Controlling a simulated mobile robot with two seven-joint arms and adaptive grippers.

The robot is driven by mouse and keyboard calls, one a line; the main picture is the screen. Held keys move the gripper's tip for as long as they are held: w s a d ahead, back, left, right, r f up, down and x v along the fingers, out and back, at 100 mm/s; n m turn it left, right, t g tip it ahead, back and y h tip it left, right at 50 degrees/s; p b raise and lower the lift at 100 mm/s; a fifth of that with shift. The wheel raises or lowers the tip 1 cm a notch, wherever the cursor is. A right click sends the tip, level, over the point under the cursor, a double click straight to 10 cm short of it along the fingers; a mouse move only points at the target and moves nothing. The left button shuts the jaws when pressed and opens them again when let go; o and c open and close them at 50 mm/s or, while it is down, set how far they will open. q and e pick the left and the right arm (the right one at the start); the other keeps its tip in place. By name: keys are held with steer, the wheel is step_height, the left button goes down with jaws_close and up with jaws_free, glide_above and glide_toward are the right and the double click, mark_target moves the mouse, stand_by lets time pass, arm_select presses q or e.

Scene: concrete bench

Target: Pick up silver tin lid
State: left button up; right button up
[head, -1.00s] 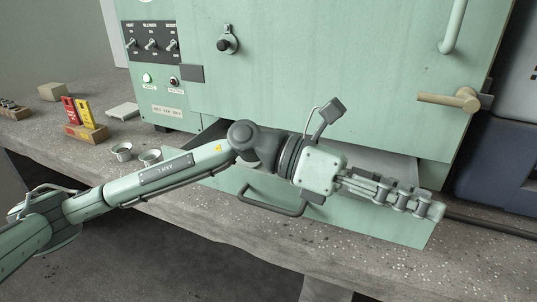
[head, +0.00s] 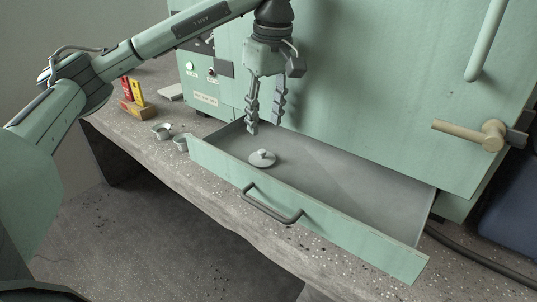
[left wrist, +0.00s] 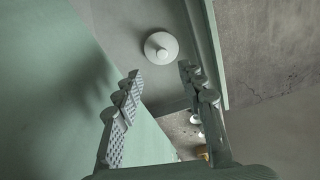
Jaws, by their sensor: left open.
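The silver tin lid (head: 262,158) is a small round grey disc with a knob on top. It lies on the floor of the open drawer (head: 340,188), toward its left end. It also shows in the left wrist view (left wrist: 161,47), beyond the fingertips. My left gripper (head: 264,126) points down over the drawer, above the lid and apart from it. Its two fingers are spread, with nothing between them, as the left wrist view (left wrist: 160,72) also shows. My right gripper is not in view.
The drawer's front panel with a dark handle (head: 272,204) stands out over the bench (head: 150,148). The green cabinet (head: 370,90) rises close behind my gripper. Two small metal cups (head: 162,131) and a block with red and yellow pieces (head: 133,106) stand at left. A beige lever (head: 490,134) sticks out at right.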

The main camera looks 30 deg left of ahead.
mark_target(262, 151)
arm_select(q)
steer(key=f, duration=0.7)
steer(key=shift+s+a+f, duration=0.1)
steer(key=shift+a+f, duration=0.15)
steer(key=shift+a, duration=0.05)
steer(key=c, duration=0.8)
